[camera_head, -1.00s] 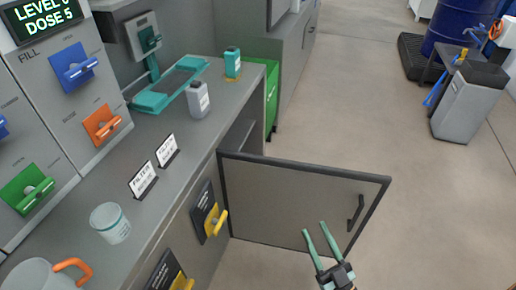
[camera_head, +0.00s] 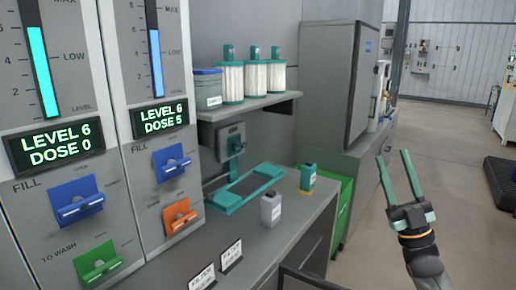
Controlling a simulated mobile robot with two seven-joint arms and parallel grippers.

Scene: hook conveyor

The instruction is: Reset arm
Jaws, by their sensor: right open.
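My right gripper (camera_head: 396,176) is raised at the right of the head view, its two green fingers spread apart and pointing up. Nothing is between the fingers. It is in the air, apart from the counter and the wall units. My left gripper is not in view.
The grey counter (camera_head: 245,254) holds a grey bottle (camera_head: 270,208), a teal bottle (camera_head: 308,177), a teal frame (camera_head: 243,190) and label cards (camera_head: 231,254). Dispenser panels (camera_head: 152,60) stand at left. A shelf (camera_head: 255,105) holds filter canisters (camera_head: 255,80). Open floor (camera_head: 450,140) lies at right.

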